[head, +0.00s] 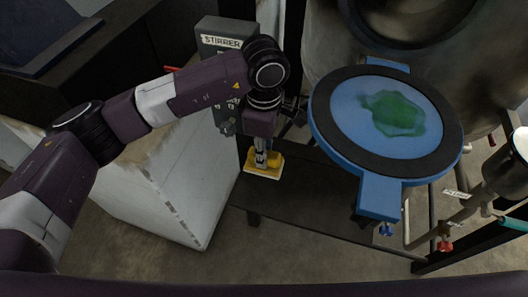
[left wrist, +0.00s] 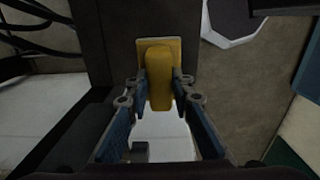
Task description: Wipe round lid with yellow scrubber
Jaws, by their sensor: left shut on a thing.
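The round lid (head: 345,113) is blue with a dark ring near its edge and sits at the right in the head view. A green smear (head: 398,113) covers its middle. My left gripper (head: 261,157) points down, left of the lid and apart from it. It is shut on the yellow scrubber (head: 275,160), which has a pale base. In the left wrist view the fingers (left wrist: 160,92) close on both sides of the scrubber's yellow handle (left wrist: 160,65). I cannot tell whether the scrubber touches the dark table. My right gripper is not in view.
A dark low table (head: 300,192) stands below the gripper and lid. A grey box marked STIRRER (head: 222,41) stands behind my left arm. A white cabinet (head: 165,190) is at the left. A large metal vessel (head: 322,45) stands behind the lid; pipes and valves (head: 444,246) are at the right.

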